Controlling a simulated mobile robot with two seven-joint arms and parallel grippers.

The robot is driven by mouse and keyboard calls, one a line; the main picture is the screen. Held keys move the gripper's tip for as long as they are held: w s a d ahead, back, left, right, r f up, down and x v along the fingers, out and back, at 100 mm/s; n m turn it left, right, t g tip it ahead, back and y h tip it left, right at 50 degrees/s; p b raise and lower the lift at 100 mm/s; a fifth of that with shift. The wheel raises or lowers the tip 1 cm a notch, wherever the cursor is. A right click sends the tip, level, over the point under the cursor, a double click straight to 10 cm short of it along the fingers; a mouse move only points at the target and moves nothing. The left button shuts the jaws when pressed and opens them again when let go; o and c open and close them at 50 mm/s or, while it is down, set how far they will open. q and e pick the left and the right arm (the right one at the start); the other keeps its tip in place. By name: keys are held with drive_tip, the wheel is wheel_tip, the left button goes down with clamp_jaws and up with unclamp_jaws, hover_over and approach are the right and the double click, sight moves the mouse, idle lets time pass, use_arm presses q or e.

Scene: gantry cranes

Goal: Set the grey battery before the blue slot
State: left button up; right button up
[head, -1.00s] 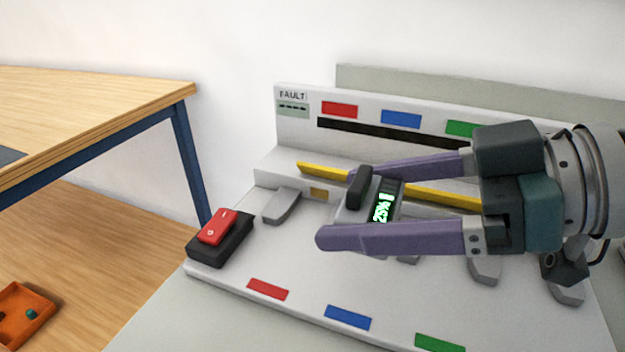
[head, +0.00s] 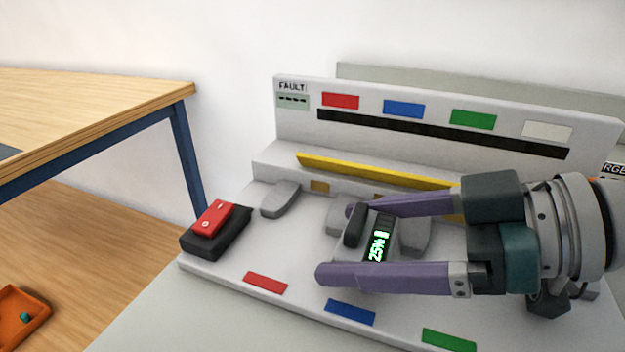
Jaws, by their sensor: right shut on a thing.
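My right gripper (head: 338,243) comes in from the right and is shut on the grey battery (head: 378,240), with one purple finger on the far side and one on the near side. The battery has a dark grip and a green display reading 25%. It is over the middle of the white console's deck, between the upper blue label (head: 403,109) and the lower blue label (head: 350,312). I cannot tell whether it touches the deck. The slot behind it is mostly hidden by battery and fingers. My left gripper is not in view.
A red and black switch block (head: 216,231) sits at the deck's left end. A yellow bar (head: 370,170) runs along the console's step. Grey levers (head: 281,199) stand along the deck. A wooden table (head: 90,115) and an orange tray (head: 22,318) are at left.

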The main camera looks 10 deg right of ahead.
drive_tip(key=o, duration=1.3)
drive_tip(key=shift+f, duration=0.1)
drive_tip(key=shift+r, duration=0.2)
drive_tip(key=shift+s+d+r+p, duration=0.3)
drive_tip(key=shift+r+p, duration=0.25)
drive_tip(key=shift+p, duration=0.25)
drive_tip(key=v, duration=1)
drive_tip(key=shift+d+b, duration=0.15)
drive_tip(key=shift+b, duration=0.25)
drive_tip(key=shift+s+d+r, duration=0.2)
drive_tip(key=shift+d+r, duration=0.05)
drive_tip(key=shift+d, duration=0.05)
